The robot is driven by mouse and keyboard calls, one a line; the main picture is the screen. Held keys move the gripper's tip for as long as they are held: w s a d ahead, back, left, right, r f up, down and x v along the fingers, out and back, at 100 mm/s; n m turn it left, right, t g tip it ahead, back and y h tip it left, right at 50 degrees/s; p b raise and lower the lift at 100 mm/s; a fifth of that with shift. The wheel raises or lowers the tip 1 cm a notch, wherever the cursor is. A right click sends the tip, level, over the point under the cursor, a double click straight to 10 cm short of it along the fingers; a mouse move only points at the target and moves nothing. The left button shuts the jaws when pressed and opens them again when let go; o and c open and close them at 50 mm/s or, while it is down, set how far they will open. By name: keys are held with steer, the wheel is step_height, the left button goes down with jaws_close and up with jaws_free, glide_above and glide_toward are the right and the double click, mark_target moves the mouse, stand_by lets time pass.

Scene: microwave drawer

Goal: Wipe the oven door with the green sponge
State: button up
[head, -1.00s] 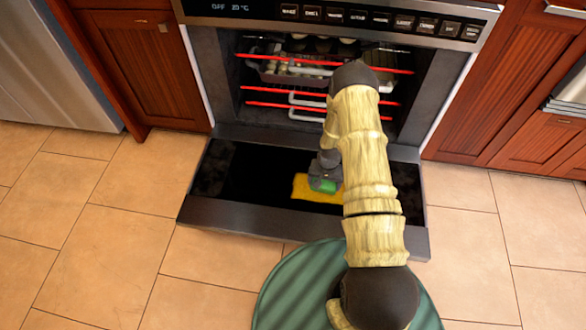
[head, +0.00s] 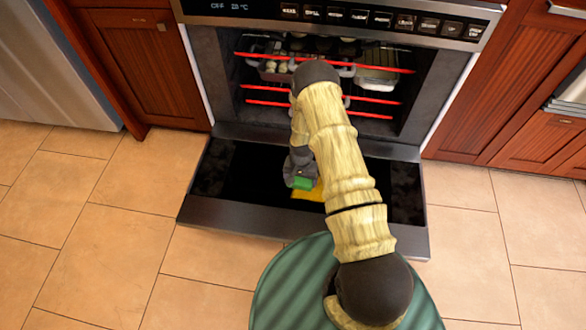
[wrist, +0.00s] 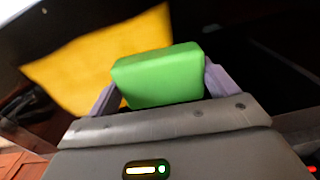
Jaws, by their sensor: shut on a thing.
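The oven door (head: 395,195) is folded down flat in front of the oven, with a dark inner panel and a grey front edge. My gripper (head: 300,183) is over the middle of the door and shut on the green sponge (head: 303,183). In the wrist view the sponge (wrist: 160,75) sits between both fingers of my gripper (wrist: 160,85). A yellow patch (head: 308,192) lies on the door beside and partly behind the sponge; it also shows in the wrist view (wrist: 100,58). I cannot tell whether the sponge touches the door.
The open oven cavity (head: 350,115) has red-edged racks (head: 375,100) holding trays of food, behind my arm. The control panel (head: 340,15) is above. Wooden cabinets (head: 150,65) stand on both sides. The tiled floor (head: 110,225) is clear to the left and right.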

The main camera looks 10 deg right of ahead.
steer(key=shift+w+a, duration=0.2)
steer(key=shift+a, duration=0.3)
steer(key=r+p, duration=0.1)
steer(key=r, duration=0.1)
steer(key=shift+w+a+r+p, duration=0.15)
steer(key=shift+a+r+p, duration=0.2)
step_height(320, 180, up, 5)
steer(key=p, duration=0.4)
steer(key=shift+r, duration=0.2)
step_height(320, 180, up, 22)
steer(key=s+n, duration=0.1)
steer(key=n, duration=0.4)
steer(key=shift+d, duration=0.35)
